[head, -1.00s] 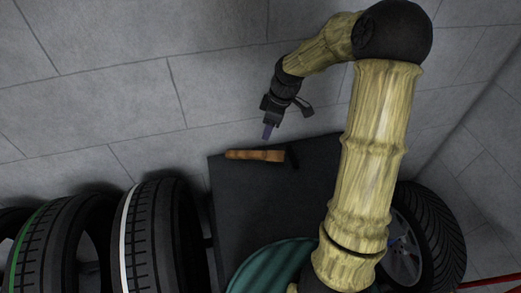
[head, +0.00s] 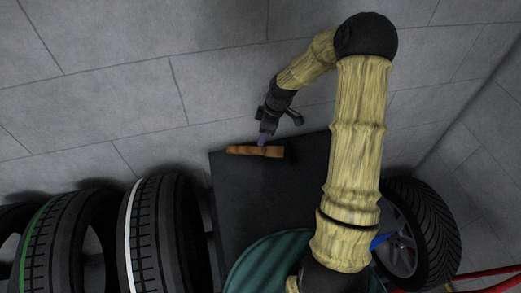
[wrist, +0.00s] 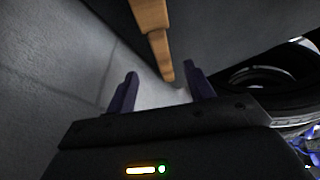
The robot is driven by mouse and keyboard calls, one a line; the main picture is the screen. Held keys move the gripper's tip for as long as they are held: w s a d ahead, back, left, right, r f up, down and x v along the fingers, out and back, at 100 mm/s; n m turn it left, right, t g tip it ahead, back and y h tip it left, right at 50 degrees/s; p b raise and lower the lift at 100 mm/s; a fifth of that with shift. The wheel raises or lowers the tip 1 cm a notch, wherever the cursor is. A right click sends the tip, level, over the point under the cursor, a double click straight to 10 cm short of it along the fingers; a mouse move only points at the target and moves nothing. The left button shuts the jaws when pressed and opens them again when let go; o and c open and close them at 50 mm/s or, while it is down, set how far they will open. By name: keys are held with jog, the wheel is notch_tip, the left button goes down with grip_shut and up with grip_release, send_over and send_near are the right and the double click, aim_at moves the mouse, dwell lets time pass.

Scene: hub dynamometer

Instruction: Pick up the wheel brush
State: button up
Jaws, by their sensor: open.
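The wheel brush (head: 255,151) has a tan wooden handle and lies on a dark flat top near its far edge. Its dark end is at the right and barely stands out. My gripper (head: 262,142) is just above the handle in the head view and hides a little of it. In the wrist view my gripper (wrist: 163,84) is open, with its two purple fingers spread. There the brush handle (wrist: 154,32) comes down from the top edge, its tip showing between the fingers. I cannot tell whether they touch it.
The dark top (head: 239,200) stands against a grey block wall (head: 120,60). Upright tyres (head: 160,235) stand at the left. A wheel with a tyre (head: 435,235) stands at the right. A teal ribbed object (head: 265,265) is at the near edge.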

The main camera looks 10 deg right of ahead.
jog(key=p, duration=0.1)
send_over(256, 149)
jog(key=d, duration=0.1)
jog(key=shift+s+d+f, duration=0.1)
jog(key=shift+s+f, duration=0.05)
jog(key=shift+f, duration=0.95)
jog(key=shift+s+d+f, duration=0.1)
jog(key=shift+f, duration=1)
jog(key=shift+p+x, duration=1.45)
jog(key=shift+x, duration=1.2)
grip_shut()
jog(key=shift+r, duration=0.1)
